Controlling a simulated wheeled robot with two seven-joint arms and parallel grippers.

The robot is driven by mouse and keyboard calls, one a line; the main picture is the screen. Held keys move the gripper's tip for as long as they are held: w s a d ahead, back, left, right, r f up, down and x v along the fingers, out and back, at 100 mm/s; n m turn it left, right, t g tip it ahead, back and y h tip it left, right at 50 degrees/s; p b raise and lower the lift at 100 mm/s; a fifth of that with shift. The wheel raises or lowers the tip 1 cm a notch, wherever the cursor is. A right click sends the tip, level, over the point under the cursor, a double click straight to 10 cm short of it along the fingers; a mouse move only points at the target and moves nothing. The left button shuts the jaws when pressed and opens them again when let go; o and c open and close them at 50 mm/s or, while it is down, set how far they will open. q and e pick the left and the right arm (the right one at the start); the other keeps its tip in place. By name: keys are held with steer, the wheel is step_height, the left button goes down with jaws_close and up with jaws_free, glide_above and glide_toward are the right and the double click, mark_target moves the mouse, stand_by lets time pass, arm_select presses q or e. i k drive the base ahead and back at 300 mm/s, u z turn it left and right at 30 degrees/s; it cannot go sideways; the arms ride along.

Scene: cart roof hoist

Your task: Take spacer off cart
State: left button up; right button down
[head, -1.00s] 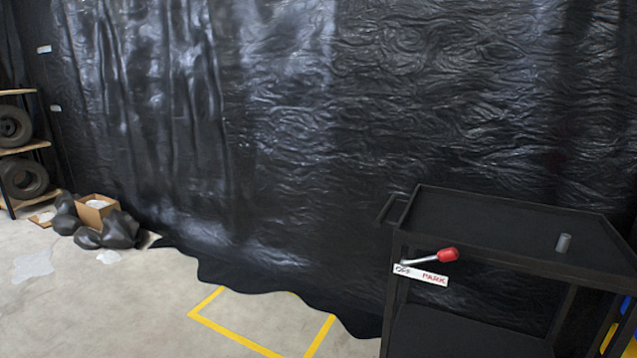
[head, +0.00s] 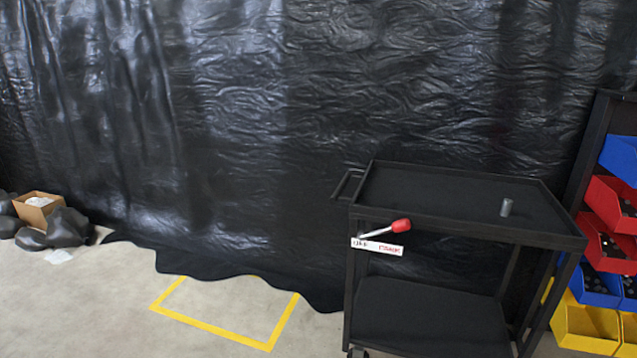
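The spacer (head: 506,207) is a small grey cylinder standing upright on the top tray of the black cart (head: 430,190), toward the tray's right side. The cart stands at the right of the head view and has a lower shelf (head: 430,315) that looks empty. A lever with a red knob (head: 400,226) sticks out at the cart's front left, above a white label (head: 377,246) with dark and red lettering. Neither of my grippers shows in the head view.
A rack of blue, red and yellow bins (head: 590,325) stands right of the cart. A yellow floor outline (head: 225,330) lies left of it on bare floor. Black sheeting (head: 300,110) hangs behind. A cardboard box (head: 38,208) and dark bags (head: 65,228) sit at the far left.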

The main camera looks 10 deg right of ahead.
mark_target(506, 208)
steer(key=z, duration=0.95)
steer(key=i, duration=0.75)
steer(key=z, duration=0.15)
